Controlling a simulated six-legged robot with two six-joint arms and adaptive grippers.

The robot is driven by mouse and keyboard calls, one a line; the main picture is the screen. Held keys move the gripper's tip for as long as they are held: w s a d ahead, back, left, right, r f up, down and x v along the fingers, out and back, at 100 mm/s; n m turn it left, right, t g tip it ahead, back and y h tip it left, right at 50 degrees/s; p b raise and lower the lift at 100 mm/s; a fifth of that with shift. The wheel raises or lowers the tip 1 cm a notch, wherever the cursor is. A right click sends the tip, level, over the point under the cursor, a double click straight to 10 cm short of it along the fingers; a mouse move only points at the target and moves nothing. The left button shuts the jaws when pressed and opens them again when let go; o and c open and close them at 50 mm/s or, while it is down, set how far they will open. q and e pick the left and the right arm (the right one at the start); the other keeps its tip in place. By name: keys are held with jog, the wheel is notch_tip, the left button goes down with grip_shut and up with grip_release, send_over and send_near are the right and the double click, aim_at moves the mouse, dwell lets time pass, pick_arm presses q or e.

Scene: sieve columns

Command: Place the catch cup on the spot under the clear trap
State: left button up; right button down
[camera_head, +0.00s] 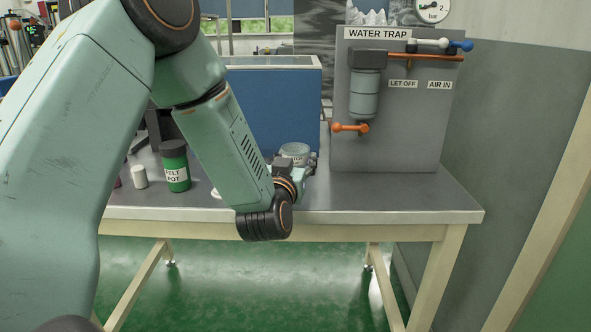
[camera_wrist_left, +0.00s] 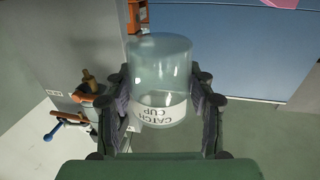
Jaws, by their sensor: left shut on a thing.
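The catch cup (camera_head: 295,151) is a clear cup with a white label, beyond my left forearm in the head view. In the left wrist view the cup (camera_wrist_left: 160,72) fills the space between the fingers, and its label reads upside down. My left gripper (camera_head: 303,166) is shut on its sides; the fingers (camera_wrist_left: 165,98) flank it. I cannot tell whether the cup touches the bench. The clear trap (camera_head: 364,96) hangs on the grey panel, right of the cup, with an orange tap (camera_head: 350,128) below it. No marked spot is discernible under it. My right gripper is not in view.
The grey "WATER TRAP" panel (camera_head: 420,130) stands at the back right of the bench (camera_head: 400,195). Bench top in front of it is clear. A green pot (camera_head: 174,166) and a small white jar (camera_head: 139,177) stand left. A blue screen (camera_head: 285,110) is behind.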

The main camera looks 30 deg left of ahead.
pick_arm(q)
notch_tip(320, 180, up, 5)
jog(key=shift+r+p, duration=0.1)
jog(key=shift+p, duration=0.75)
jog(key=shift+r, duration=0.5)
jog(key=s+d+m+h+p, duration=0.1)
jog(key=s+d+m+h, duration=0.35)
jog(key=d+h, duration=0.55)
jog(key=s+d+f+m+h+p, duration=0.1)
jog(key=s+d+f+m+h, duration=0.1)
jog(key=s+d+f, duration=0.2)
jog(key=s+d+f+m+g+h+p, duration=0.1)
jog(key=s+d+f+m+h+p, duration=0.1)
jog(key=s+f, duration=0.6)
jog(key=shift+s+d+f+m+h+p, duration=0.35)
jog(key=shift+s+d+m+h, duration=0.25)
jog(key=shift+d, duration=0.55)
jog(key=shift+w+r, duration=0.1)
jog(key=shift+w, duration=0.1)
